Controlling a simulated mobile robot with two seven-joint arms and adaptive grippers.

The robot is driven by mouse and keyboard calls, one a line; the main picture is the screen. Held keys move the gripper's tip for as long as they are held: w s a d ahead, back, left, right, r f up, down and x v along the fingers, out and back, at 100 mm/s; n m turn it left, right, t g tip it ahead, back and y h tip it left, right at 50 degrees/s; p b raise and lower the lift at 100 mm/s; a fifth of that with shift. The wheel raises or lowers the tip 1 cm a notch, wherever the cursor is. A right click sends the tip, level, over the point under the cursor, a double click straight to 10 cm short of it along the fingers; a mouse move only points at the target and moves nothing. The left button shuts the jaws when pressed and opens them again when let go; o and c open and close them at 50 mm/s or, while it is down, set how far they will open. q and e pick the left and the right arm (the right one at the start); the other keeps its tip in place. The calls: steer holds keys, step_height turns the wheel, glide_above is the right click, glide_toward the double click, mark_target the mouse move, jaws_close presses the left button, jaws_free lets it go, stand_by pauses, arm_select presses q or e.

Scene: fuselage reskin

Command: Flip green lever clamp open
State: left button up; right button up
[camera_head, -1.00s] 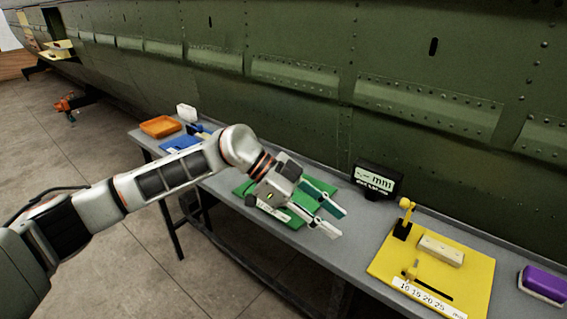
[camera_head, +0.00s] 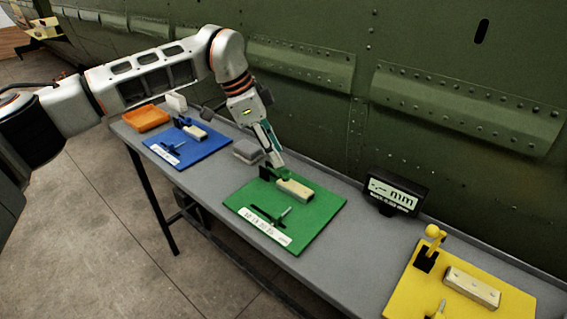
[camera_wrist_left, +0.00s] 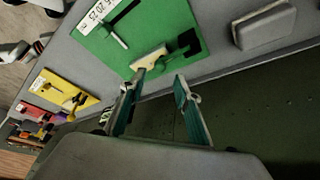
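The green board (camera_head: 315,222) lies on the bench and carries a scale strip, a slider and a pale block (camera_head: 294,190). The green lever clamp (camera_head: 266,173), with a dark base, stands at the board's back edge beside the block. In the left wrist view the clamp (camera_wrist_left: 188,42) shows dark at the board's edge, with the block (camera_wrist_left: 150,59) beside it. My left gripper (camera_head: 274,158) points down just above the clamp, partly covering it. In the left wrist view my left gripper (camera_wrist_left: 158,84) has its fingers apart with nothing between them. I cannot tell whether it touches the lever.
A blue board (camera_head: 190,150) and an orange tray (camera_head: 146,118) lie to the left. A grey block (camera_head: 248,151) sits behind the green board. A display reading mm (camera_head: 395,192) and a yellow board (camera_head: 425,290) are on the right. The green fuselage wall rises behind the bench.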

mark_target(285, 170)
arm_select(q)
steer(key=x, duration=0.5)
steer(key=shift+d+f, duration=0.15)
steer(key=shift+f, duration=0.25)
jaws_close()
